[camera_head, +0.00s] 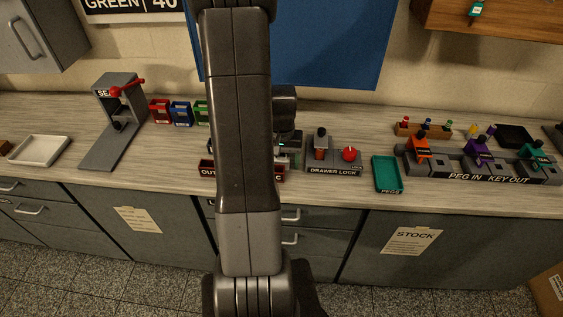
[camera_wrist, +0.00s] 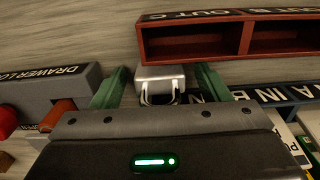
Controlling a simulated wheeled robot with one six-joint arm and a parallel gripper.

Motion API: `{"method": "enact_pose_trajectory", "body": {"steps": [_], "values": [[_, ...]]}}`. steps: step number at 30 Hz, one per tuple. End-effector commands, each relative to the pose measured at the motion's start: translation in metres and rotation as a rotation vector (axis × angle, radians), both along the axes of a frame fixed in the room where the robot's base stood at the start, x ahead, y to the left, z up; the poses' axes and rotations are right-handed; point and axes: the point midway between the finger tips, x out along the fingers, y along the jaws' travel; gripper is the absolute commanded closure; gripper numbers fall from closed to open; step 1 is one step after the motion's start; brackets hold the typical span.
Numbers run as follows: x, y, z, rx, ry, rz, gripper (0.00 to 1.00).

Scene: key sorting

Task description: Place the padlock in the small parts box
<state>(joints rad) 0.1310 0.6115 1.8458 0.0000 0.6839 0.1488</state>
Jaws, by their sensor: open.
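The padlock (camera_wrist: 160,74) is a small silver block with a pale shackle, lying on the counter in the wrist view. My gripper (camera_wrist: 164,84) is open, with one green finger on each side of the padlock. A gap shows on the right; on the left the finger is very close, and I cannot tell whether it touches.
A red compartment tray (camera_wrist: 194,41) lies just beyond the padlock. The drawer lock block (camera_head: 333,158) is close by. A teal pegs tray (camera_head: 387,174) and a peg rack (camera_head: 478,166) stand to the right. A white tray (camera_head: 40,150) is at the far left.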

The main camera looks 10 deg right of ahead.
Motion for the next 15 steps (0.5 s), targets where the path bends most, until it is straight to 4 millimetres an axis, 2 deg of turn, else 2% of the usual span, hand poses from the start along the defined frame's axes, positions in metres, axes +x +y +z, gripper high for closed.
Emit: {"method": "enact_pose_trajectory", "body": {"steps": [2, 3, 9, 11, 15], "values": [[0.0000, 0.0000, 0.0002, 0.000, 0.000, 0.000, 0.31], [0.0000, 0.0000, 0.0002, 0.000, 0.000, 0.000, 0.35], [0.0000, 0.0000, 0.0003, 0.000, 0.000, 0.000, 0.74], [0.0000, 0.0000, 0.0004, 0.000, 0.000, 0.000, 0.84], [0.0002, -0.0001, 0.0006, 0.000, 0.000, 0.000, 0.84]]}}
